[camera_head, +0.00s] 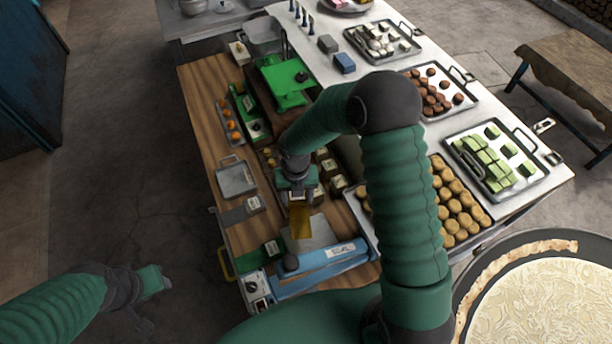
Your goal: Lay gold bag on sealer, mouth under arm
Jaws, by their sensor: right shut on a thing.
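The gold bag (301,222) hangs upright below my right gripper (298,196), which is shut on its upper end. The bag is above a pale flat plate behind the sealer. The sealer (318,267) is blue with a white label and a black knob, and stands at the near edge of the wooden table. I cannot tell whether the bag touches anything below it. My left gripper (152,283) is out over the floor at the lower left, away from the table. Its fingers are too small and turned to judge.
A green machine (286,84) stands at the table's far end. An empty metal tray (236,179) lies on the left. Small labelled boxes (328,167) sit right of the gripper. Trays of brown cookies (460,209) and green sweets (489,166) lie farther right. My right arm hides the middle.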

